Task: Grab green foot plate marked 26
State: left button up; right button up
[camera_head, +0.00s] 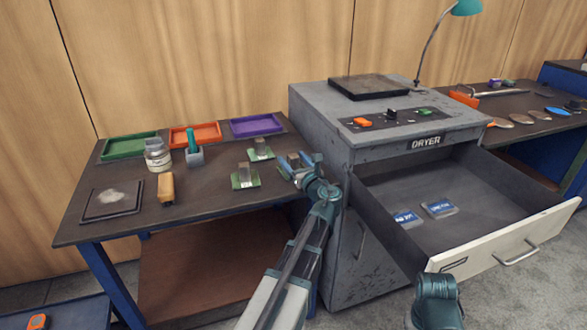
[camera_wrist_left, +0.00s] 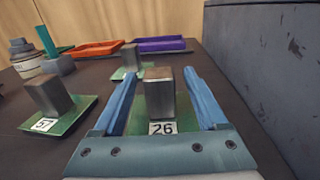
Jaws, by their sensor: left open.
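The green foot plate marked 26 (camera_wrist_left: 163,128) carries an upright grey metal block and stands between the two blue fingers of my left gripper (camera_wrist_left: 162,74) in the left wrist view. The fingers are open, one on each side of the block, with small gaps showing. In the head view my left gripper (camera_head: 298,162) is at the right end of the table and mostly hides this plate. A second green foot plate, marked 57 (camera_wrist_left: 62,118), stands to the left; it also shows in the head view (camera_head: 245,181). A third green foot plate (camera_wrist_left: 130,71) stands farther back, its number unreadable.
Green (camera_head: 130,146), orange (camera_head: 195,135) and purple (camera_head: 256,125) trays line the table's back. A jar (camera_head: 157,156) and a green-handled tool (camera_head: 193,147) stand left. The grey dryer cabinet (camera_head: 340,170), its drawer open (camera_head: 500,245), stands close on the right.

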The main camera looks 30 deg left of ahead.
pick_arm(q)
jog(key=shift+c, duration=0.3)
grip_shut()
dwell(1.1)
